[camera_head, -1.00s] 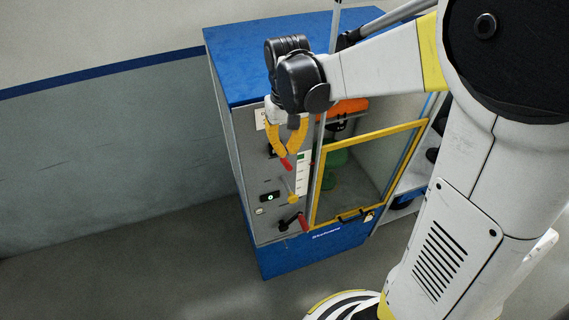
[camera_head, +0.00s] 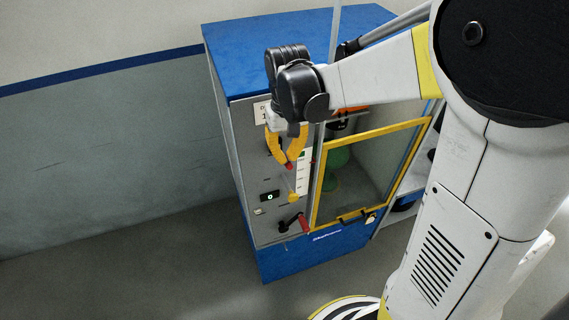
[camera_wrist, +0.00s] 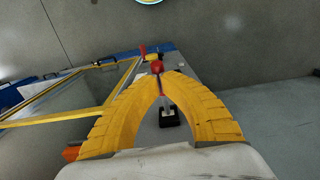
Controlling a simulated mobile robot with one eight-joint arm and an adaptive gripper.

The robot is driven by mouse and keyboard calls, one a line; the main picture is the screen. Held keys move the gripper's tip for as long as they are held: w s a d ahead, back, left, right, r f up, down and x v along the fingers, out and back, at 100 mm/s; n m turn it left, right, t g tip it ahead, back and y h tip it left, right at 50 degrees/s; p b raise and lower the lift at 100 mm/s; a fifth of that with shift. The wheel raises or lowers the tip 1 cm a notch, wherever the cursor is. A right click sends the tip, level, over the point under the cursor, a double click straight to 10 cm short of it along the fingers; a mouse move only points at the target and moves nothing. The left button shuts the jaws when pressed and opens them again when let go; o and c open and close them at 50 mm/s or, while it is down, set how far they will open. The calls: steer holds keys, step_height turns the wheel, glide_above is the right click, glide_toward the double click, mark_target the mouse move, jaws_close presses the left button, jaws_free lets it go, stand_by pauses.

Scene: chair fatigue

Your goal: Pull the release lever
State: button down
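The tall blue and grey test cabinet shows two levers with red handles on its front panel. The upper red-tipped lever (camera_head: 289,166) is mostly hidden by my gripper (camera_head: 289,159), whose yellow fingers come together around it. In the wrist view, my gripper (camera_wrist: 157,77) looks shut on this lever, with its red knob (camera_wrist: 157,66) just beyond the fingertips and its black base (camera_wrist: 169,117) between the fingers. The lower red-handled lever (camera_head: 303,222) is apart from my gripper, with a black mount. The frames do not show which one is labelled as the release.
A yellow-framed clear door (camera_head: 316,192) is right of the panel. A yellow knob (camera_head: 293,197) and a small green-lit display (camera_head: 270,196) sit below the gripper. Bare floor (camera_head: 130,255) lies left of the cabinet.

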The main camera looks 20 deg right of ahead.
steer(key=shift+f+b, duration=1.7)
steer(key=shift+f, duration=0.55)
steer(key=r+p, duration=0.2)
steer(key=r, duration=0.1)
steer(key=s+r+p, duration=0.1)
steer(key=r+p, duration=0.1)
steer(key=r, duration=0.1)
steer(key=s+r+p, duration=0.1)
steer(key=r+p, duration=0.1)
steer(key=r, duration=0.1)
steer(key=shift+r+p, duration=0.15)
steer(key=shift+p, duration=0.15)
steer(key=s+f+t+b, duration=0.3)
steer(key=s+f+b, duration=0.2)
steer(key=f+b, duration=0.7)
steer(key=s+f+t+b, duration=0.4)
steer(key=f+b, duration=0.8)
steer(key=b, duration=0.7)
steer(key=shift+s+f, duration=0.35)
steer(key=shift+s, duration=0.5)
